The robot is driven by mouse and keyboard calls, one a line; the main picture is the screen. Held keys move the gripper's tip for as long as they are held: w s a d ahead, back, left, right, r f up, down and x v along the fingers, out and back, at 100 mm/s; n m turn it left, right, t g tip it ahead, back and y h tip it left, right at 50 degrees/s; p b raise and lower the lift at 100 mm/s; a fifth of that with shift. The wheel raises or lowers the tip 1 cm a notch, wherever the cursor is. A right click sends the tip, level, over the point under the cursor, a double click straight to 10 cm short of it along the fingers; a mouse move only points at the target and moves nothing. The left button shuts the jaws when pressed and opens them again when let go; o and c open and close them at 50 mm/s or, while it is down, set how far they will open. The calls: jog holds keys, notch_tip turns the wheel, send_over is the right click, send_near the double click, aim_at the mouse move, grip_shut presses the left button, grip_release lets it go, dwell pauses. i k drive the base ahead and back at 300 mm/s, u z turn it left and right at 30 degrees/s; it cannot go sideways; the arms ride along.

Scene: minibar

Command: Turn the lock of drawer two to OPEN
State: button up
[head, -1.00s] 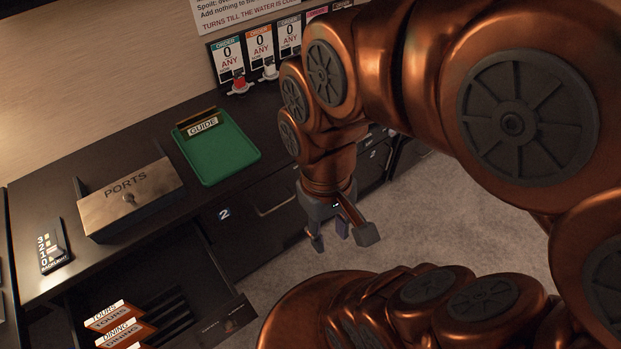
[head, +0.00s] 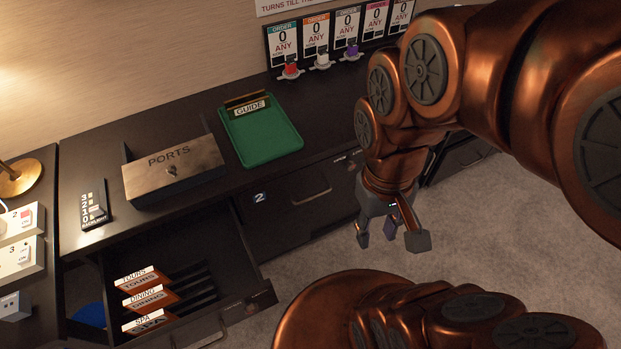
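Drawer two (head: 291,199) is a dark front under the counter in the head view, with a white "2" label (head: 260,197) at its upper left and a dark handle. It looks closed. A small lock plate (head: 346,160) shows at its upper right edge, close to my arm; its setting is too small to read, and part of that area is hidden by my arm. My gripper (head: 390,240) hangs to the right of and in front of the drawer front, pointing down. Its fingers are spread apart with nothing between them.
An open drawer with TOURS, DINING and SPA folders (head: 145,296) juts out at the lower left. On the counter are a PORTS box (head: 172,170), a green GUIDE tray (head: 262,135), a BACKLIGHT slider (head: 95,207) and several ORDER cards (head: 284,45). Carpet (head: 480,230) lies clear at right.

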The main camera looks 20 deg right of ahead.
aim_at(351, 166)
jog(key=u, duration=0.15)
jog(key=k, duration=1.05)
jog(key=u, duration=0.85)
